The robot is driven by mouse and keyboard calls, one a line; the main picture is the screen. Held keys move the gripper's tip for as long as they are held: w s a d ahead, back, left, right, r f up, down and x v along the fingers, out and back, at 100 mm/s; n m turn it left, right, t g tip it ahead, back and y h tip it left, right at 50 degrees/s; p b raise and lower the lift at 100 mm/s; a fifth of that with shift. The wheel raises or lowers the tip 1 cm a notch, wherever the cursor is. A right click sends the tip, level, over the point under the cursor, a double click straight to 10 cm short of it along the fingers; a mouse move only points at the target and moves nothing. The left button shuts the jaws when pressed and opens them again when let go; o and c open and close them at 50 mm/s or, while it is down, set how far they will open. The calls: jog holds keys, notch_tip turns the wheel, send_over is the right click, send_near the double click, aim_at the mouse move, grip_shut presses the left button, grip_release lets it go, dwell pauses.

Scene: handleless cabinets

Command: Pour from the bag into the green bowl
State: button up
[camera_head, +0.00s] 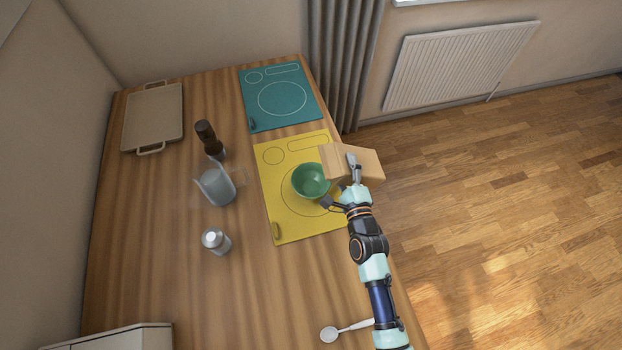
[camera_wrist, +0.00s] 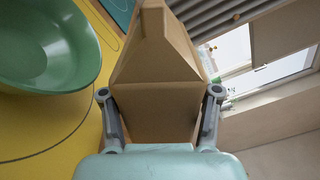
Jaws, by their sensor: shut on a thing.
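The bag (camera_head: 359,161) is a plain brown carton-like package, lying tilted over on its side in the head view. My gripper (camera_head: 342,182) is shut on it, with one finger on each side. In the wrist view the bag (camera_wrist: 158,75) sits between the two fingers of my gripper (camera_wrist: 160,112), its folded top pointing away. The green bowl (camera_head: 311,181) stands upright on the yellow mat (camera_head: 275,205), just left of the bag. The bowl also shows at the upper left in the wrist view (camera_wrist: 45,45). What the bowl holds, if anything, is not clear.
A teal mat (camera_head: 282,97) lies behind the yellow one. A tray (camera_head: 153,118), a dark grinder (camera_head: 208,137), a clear jug (camera_head: 215,184), a shaker (camera_head: 215,240) and a spoon (camera_head: 345,331) are on the wooden counter. A curtain hangs behind the counter's right end.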

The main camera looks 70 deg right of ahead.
jog(key=shift+s+f+n+b, duration=0.1)
jog(key=shift+f+n+b, duration=0.2)
jog(key=shift+n+b, duration=0.7)
dwell(0.4)
jog(key=shift+w+a+r+n+p, duration=0.2)
jog(key=shift+w+r+n+p, duration=0.1)
jog(key=shift+w+n+p, duration=0.15)
jog(key=shift+r+p, duration=0.15)
jog(key=shift+p, duration=0.2)
jog(key=shift+r+p, duration=0.1)
jog(key=shift+p, duration=0.6)
jog(key=p, duration=0.3)
jog(key=shift+w+a+r+n, duration=0.15)
jog(key=shift+w+a+n, duration=0.05)
jog(key=shift+n, duration=0.15)
jog(key=shift+w+a+r+n+p, duration=0.1)
jog(key=shift+r+n+p, duration=0.2)
jog(key=shift+n+p, duration=0.45)
jog(key=shift+w+a+f+n, duration=0.15)
jog(key=shift+f+n, duration=0.15)
jog(key=shift+n, duration=0.65)
jog(key=shift+w+a+r+n+p, duration=0.15)
jog(key=shift+r+n+p, duration=0.25)
jog(key=shift+n+p, duration=0.6)
dwell(1.7)
